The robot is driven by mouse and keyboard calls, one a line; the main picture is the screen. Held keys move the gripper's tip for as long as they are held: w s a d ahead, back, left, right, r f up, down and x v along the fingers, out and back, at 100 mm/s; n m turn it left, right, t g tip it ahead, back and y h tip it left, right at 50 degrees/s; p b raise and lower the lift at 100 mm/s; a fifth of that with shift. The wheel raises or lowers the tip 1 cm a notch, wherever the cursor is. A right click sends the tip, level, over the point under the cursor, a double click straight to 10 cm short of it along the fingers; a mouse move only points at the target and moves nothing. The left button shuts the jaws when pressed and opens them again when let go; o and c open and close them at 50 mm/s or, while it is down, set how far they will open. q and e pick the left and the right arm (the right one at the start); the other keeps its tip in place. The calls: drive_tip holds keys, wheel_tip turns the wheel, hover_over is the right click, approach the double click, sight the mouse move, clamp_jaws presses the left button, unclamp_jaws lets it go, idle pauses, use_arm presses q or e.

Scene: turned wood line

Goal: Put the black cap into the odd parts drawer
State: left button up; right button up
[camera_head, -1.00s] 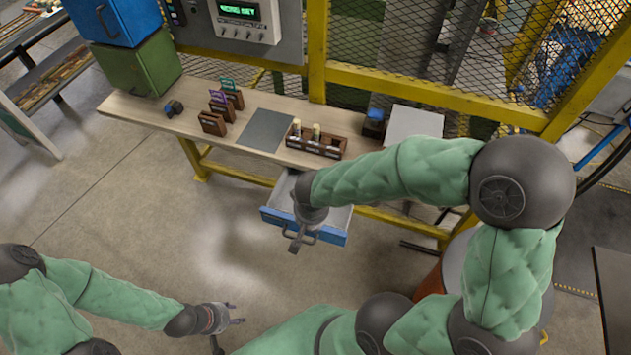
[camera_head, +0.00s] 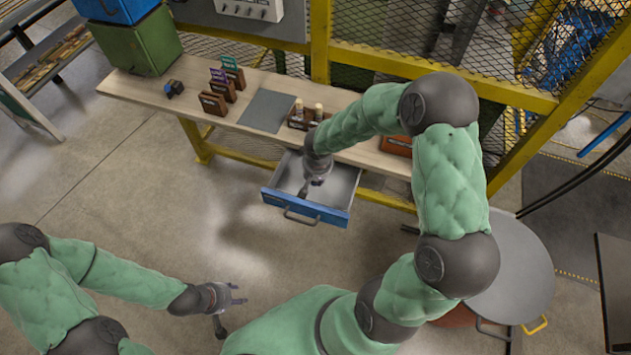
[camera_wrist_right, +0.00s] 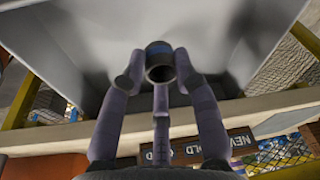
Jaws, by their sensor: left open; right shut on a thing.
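The drawer (camera_head: 272,197) with a blue front stands open under the bench; its grey inside also fills the upper part of the right wrist view (camera_wrist_right: 85,35). My right gripper (camera_head: 313,188) is over the drawer's inside, fingers pointing down. In the right wrist view this gripper (camera_wrist_right: 158,78) is shut on the black cap (camera_wrist_right: 158,64), a small dark round piece with a blue band. The cap cannot be made out clearly in the head view. My left gripper (camera_head: 238,294) is open and empty, low at the left, away from the bench.
On the wooden bench (camera_head: 150,97) are a small black and blue part (camera_head: 174,88), several brown card holders (camera_head: 213,103), a grey mat (camera_head: 265,110) and a rack with pegs (camera_head: 297,117). My right arm hides part of the bench. The floor before the drawer is clear.

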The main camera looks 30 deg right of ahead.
drive_tip(key=shift+w+d+f, duration=0.1)
drive_tip(key=shift+w+f, duration=0.1)
drive_tip(key=shift+f, duration=0.1)
drive_tip(key=b+x, duration=0.1)
drive_tip(key=x, duration=0.2)
drive_tip(key=shift+s+f, duration=0.15)
drive_tip(key=shift+f, duration=0.1)
drive_tip(key=shift+r, duration=0.1)
drive_tip(key=o, duration=0.8)
